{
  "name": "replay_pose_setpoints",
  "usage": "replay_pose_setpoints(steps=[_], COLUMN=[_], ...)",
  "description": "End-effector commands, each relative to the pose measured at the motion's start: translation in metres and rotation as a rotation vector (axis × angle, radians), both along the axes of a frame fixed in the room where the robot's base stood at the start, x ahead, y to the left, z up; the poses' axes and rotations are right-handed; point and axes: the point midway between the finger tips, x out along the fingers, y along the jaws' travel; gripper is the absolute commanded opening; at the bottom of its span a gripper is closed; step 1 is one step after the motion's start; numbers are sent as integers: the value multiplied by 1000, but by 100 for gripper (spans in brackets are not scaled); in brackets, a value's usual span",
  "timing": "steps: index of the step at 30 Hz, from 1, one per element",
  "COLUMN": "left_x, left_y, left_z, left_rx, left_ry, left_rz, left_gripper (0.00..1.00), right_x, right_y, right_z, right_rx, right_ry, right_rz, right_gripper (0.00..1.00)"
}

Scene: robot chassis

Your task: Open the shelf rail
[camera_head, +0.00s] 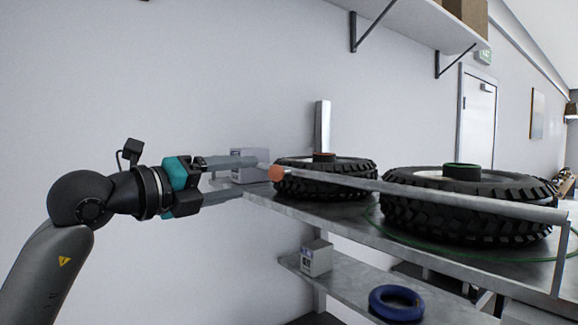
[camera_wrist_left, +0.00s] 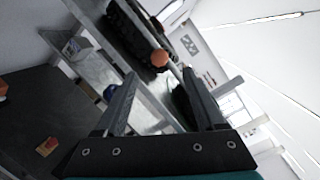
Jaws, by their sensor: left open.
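The shelf rail (camera_head: 420,189) is a grey bar along the front of the upper shelf (camera_head: 330,207), in front of two black tyres. Its left end has an orange tip (camera_head: 277,173). My left gripper (camera_head: 250,177) is open just left of this tip, its fingers pointing right toward it. In the left wrist view, the orange tip (camera_wrist_left: 163,87) appears between the open fingers (camera_wrist_left: 160,76), with no visible grip on it. The rail's far right end is near the picture edge. My right gripper is not in view.
Tyres (camera_head: 325,181) and (camera_head: 465,205) lie on the upper shelf. A grey box (camera_head: 249,164) is behind my left fingers. The lower shelf holds a small box (camera_head: 316,259) and a blue ring (camera_head: 396,304). A wall shelf (camera_head: 420,22) hangs above.

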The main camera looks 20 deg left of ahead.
Motion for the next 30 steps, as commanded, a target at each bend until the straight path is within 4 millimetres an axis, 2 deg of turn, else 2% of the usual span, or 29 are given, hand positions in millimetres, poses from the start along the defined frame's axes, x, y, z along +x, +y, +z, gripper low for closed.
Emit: replay_pose_setpoints(steps=[1,6,15,21,30], left_x=[10,44,92,108,112], left_y=[-5,-23,-47,-54,-57], left_z=[4,4,3,1,0], left_rx=[-6,-6,-3,-3,-1], left_ry=[1,2,1,1,-1], left_rz=[-3,-4,-1,-3,-2], left_gripper=[71,71,71,71,71], right_x=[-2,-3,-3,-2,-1], right_y=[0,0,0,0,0], right_z=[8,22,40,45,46], right_rx=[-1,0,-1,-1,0], right_ry=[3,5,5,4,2], right_rz=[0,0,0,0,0], right_gripper=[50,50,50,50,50])
